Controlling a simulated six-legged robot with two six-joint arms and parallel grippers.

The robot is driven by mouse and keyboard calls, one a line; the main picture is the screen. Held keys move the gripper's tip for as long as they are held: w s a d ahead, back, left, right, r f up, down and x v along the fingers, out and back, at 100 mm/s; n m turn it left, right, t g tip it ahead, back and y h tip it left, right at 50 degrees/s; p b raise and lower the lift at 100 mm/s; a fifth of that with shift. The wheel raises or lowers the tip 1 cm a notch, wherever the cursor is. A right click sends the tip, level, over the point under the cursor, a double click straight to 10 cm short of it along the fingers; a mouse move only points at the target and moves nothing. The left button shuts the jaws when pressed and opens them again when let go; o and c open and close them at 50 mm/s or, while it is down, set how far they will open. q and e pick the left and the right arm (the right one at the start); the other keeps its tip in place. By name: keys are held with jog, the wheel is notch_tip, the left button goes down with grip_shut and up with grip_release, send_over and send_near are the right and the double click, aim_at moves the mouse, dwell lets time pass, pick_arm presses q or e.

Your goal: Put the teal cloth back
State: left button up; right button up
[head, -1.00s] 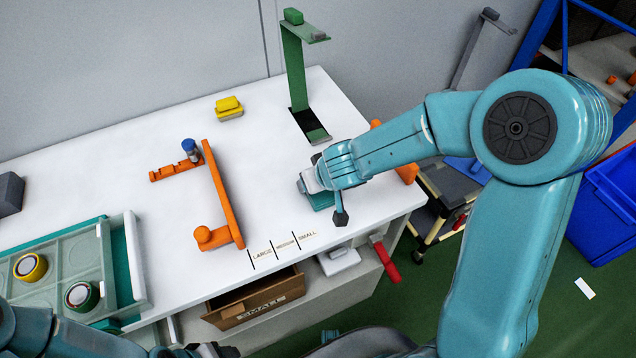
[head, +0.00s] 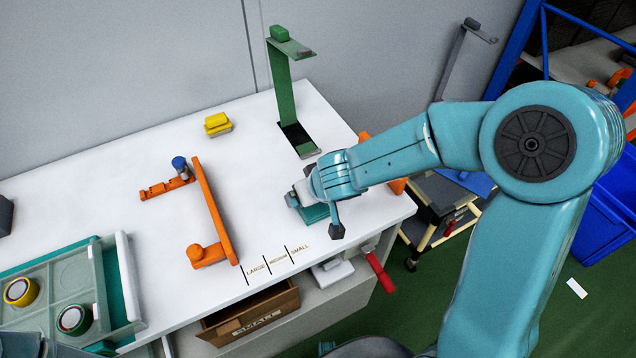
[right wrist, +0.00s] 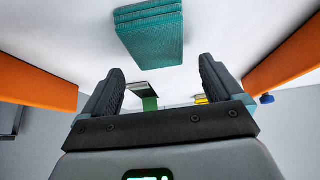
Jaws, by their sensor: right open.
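The folded teal cloth (head: 314,214) lies on the white table near its right end, partly hidden by my right gripper in the head view. The right wrist view shows it as a stack of folded layers (right wrist: 150,35), ahead of the fingertips and apart from them. My right gripper (right wrist: 158,85) is open, with nothing between its fingers. In the head view my right gripper (head: 304,196) is over or beside the cloth; its fingers are hard to make out there. My left gripper does not show.
An orange frame (head: 216,212) stands left of the cloth, a green stand (head: 284,95) behind it. A yellow block (head: 217,124) sits at the back. An open drawer marked SMALL (head: 255,315) is below the front edge. A tray (head: 70,270) with two rolls is at left.

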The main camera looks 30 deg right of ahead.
jog(key=p+v, duration=0.2)
jog(key=v, duration=0.7)
jog(key=shift+s, duration=0.15)
